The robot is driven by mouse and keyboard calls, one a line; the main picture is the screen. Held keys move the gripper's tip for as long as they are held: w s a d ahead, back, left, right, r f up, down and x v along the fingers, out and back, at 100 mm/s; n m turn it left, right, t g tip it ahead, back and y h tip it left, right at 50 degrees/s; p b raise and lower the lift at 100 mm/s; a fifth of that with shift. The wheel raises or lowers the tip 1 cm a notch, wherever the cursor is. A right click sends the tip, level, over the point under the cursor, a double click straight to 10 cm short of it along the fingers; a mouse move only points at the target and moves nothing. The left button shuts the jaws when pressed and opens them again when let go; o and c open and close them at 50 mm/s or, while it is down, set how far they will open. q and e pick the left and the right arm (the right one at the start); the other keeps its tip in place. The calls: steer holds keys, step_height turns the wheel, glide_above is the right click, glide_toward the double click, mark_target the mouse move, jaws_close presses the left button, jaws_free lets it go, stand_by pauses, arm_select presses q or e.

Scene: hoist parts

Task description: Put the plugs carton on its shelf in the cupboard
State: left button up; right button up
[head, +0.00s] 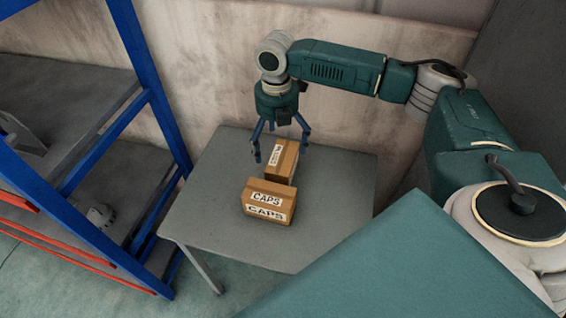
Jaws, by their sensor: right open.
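Two brown cartons stand close together on a small grey table (335,180). The front carton (268,202) has white labels reading "CAPS". The rear carton (286,158) has a white label turned sideways, too small to read, so I cannot tell if it is the plugs carton. My right gripper (281,147) points down with its fingers spread, at the rear carton's top. I cannot tell whether the fingers touch it. My left gripper is not in view. A blue-framed shelf unit (150,85) with grey shelves stands at the left; no shelf label shows.
A grey part (22,132) lies on the upper shelf and a pale part (100,214) on the lower one. Red bars (75,252) run low along the unit. A stained wall (215,60) is behind the table. The table's right side is clear.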

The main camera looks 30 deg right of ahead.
mark_target(278, 155)
steer(key=shift+f, duration=0.4)
step_height(278, 155, down, 4)
steer(key=shift+r+p, duration=0.2)
steer(key=shift+p, duration=0.15)
steer(key=shift+f, duration=0.5)
steer(key=c, duration=0.9)
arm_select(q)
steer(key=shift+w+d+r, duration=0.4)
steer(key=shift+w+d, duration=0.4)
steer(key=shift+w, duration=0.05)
arm_select(e)
steer(key=shift+r, duration=0.1)
steer(key=c, duration=0.9)
steer(key=shift+o, duration=0.2)
